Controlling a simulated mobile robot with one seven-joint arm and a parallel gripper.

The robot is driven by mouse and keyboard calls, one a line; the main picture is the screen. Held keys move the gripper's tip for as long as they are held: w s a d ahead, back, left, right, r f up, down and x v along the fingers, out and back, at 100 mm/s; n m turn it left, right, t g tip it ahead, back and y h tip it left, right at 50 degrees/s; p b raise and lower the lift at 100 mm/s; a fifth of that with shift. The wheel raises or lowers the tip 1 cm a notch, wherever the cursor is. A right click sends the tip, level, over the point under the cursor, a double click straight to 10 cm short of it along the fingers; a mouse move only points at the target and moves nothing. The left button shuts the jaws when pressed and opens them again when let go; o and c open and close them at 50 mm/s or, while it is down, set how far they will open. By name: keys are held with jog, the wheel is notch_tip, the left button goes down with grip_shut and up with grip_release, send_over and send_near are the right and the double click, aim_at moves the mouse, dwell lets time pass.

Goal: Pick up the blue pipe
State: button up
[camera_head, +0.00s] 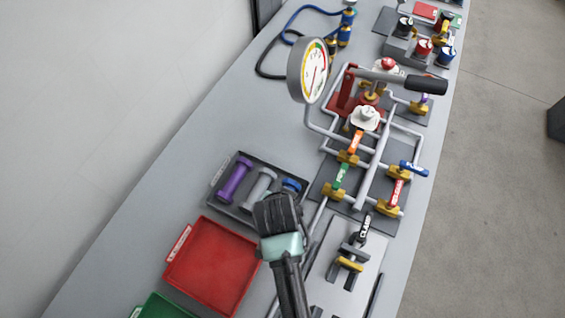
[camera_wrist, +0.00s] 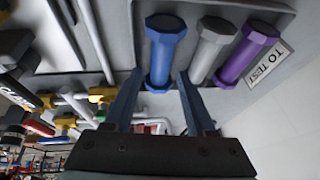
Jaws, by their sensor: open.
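The blue pipe (camera_wrist: 163,50) lies in a dark tray (camera_head: 221,203) at the end of a row. A grey pipe (camera_wrist: 210,48) and a purple pipe (camera_wrist: 247,52) lie beside it. In the head view only one end of the blue pipe (camera_head: 291,185) shows; my gripper (camera_head: 277,205) hides the rest. In the wrist view my gripper (camera_wrist: 160,75) is open, its two fingers on either side of the blue pipe's near end. I cannot tell whether they touch it.
A label reading TO TEST (camera_wrist: 268,65) is on the tray's edge. A red tray (camera_head: 212,265) and a green tray (camera_head: 165,307) are nearer. Right of my gripper stand pipework with coloured valve handles (camera_head: 397,190), a gauge (camera_head: 313,72) and a clamp (camera_head: 352,252).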

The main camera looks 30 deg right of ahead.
jog(key=x, duration=0.3)
jog(key=shift+a+f+p, duration=0.3)
jog(key=shift+f+p, duration=0.05)
jog(key=shift+f, duration=0.1)
jog(key=shift+w+d+f, duration=0.15)
jog(key=shift+w+f, duration=0.1)
jog(key=shift+f, duration=0.4)
grip_shut()
jog(key=shift+w+r, duration=0.1)
